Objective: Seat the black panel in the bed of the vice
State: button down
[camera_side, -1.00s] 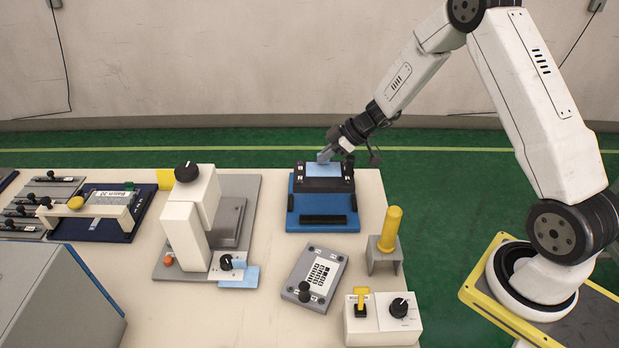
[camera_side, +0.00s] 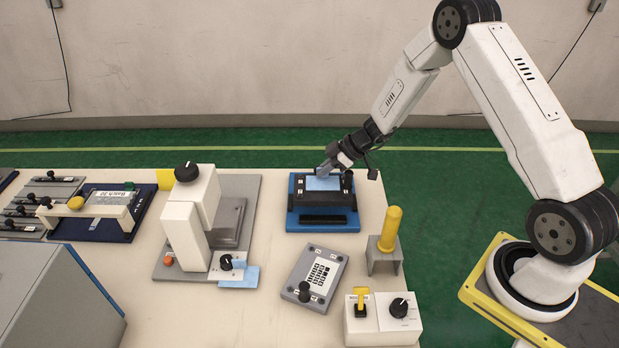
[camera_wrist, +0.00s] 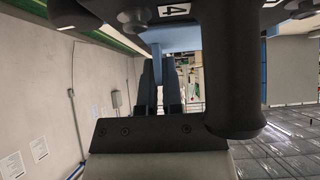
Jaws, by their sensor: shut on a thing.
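The blue vice (camera_side: 354,217) stands near the back right of the table. The black panel (camera_side: 301,190), with small pale labels at its corners, lies in the top of the vice; I cannot tell whether it sits fully down. A light blue film (camera_side: 323,184) lies over its middle. My gripper (camera_side: 325,172) is at the back edge of the panel, reaching in from the back right. In the wrist view, the fingers (camera_wrist: 158,80) are shut on a narrow light blue strip (camera_wrist: 157,60) that meets the light blue film (camera_wrist: 182,38). A label "4" shows beside it.
A white press (camera_side: 185,228) on a grey base stands left of the vice. A grey keypad plate (camera_side: 300,277) lies in front. A yellow-handled stamp (camera_side: 390,230) and a white switch box (camera_side: 383,325) stand at front right. Bare table lies between the press and the vice.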

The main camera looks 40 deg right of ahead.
aim_at(329, 176)
jog(key=shift+f, duration=0.55)
jog(key=shift+f, duration=1.25)
dwell(1.5)
jog(key=c, duration=0.7)
grip_release()
jog(key=shift+d+r, duration=0.1)
jog(key=shift+v, duration=3.8)
